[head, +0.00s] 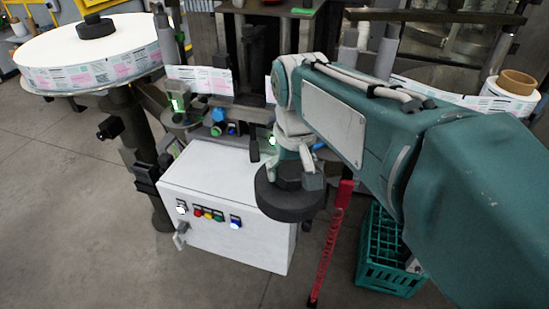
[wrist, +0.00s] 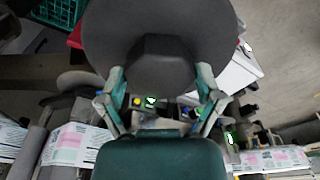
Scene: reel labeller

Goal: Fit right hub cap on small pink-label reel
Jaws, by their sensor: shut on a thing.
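My gripper (head: 292,174) is shut on the knob of a dark round hub cap (head: 288,202) and holds it in the air in front of the white control box. In the wrist view the hub cap (wrist: 205,30) fills the top middle, its faceted knob between the two fingers of my gripper (wrist: 160,78). The small pink-label reel (head: 505,97) stands at the right edge of the head view, partly behind my arm. Its brown cardboard core (head: 517,82) is bare on top, with no cap on it. The cap is well apart from this reel.
A large label reel (head: 90,55) at left carries a black hub cap (head: 95,27). The white control box (head: 225,205) with buttons stands below my gripper. A green crate (head: 390,255) and a red post (head: 328,245) stand at right. Open floor lies at front left.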

